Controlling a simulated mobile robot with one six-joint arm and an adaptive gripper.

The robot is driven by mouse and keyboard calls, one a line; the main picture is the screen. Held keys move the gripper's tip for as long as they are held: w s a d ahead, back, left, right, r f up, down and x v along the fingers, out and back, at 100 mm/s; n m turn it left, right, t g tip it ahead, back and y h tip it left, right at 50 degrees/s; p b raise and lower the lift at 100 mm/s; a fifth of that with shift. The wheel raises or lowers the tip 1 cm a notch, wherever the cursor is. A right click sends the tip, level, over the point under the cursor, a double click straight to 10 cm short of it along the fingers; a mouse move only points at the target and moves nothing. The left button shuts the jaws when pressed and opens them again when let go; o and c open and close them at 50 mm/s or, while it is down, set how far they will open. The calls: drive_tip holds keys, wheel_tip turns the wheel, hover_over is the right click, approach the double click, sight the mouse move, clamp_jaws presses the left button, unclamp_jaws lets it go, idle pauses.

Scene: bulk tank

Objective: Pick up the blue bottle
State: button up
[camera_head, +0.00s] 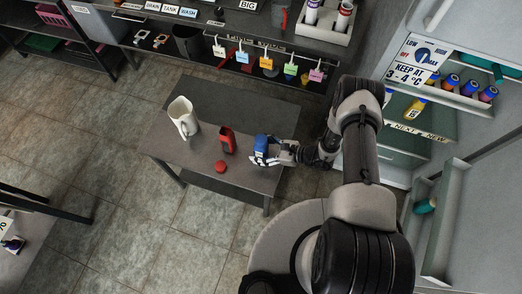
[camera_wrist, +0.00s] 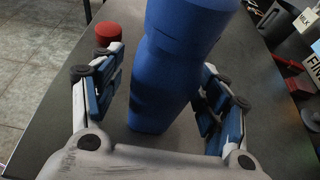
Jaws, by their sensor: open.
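The blue bottle (camera_head: 262,145) stands near the right end of a low grey table. In the wrist view the blue bottle (camera_wrist: 170,65) fills the middle, upright, with its top out of frame. My gripper (camera_head: 268,158) is at the bottle from the right. In the wrist view my gripper (camera_wrist: 160,92) is open, with one finger on each side of the bottle. A gap shows on the left side; on the right the finger is close, and I cannot tell whether it touches.
On the table (camera_head: 170,150) stand a white pitcher (camera_head: 183,118), a red and dark bottle (camera_head: 227,140) and a small red round object (camera_head: 221,167). A counter with hanging coloured tags (camera_head: 265,63) is behind. An open fridge (camera_head: 420,130) is at right.

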drive_tip(key=c, duration=1.3)
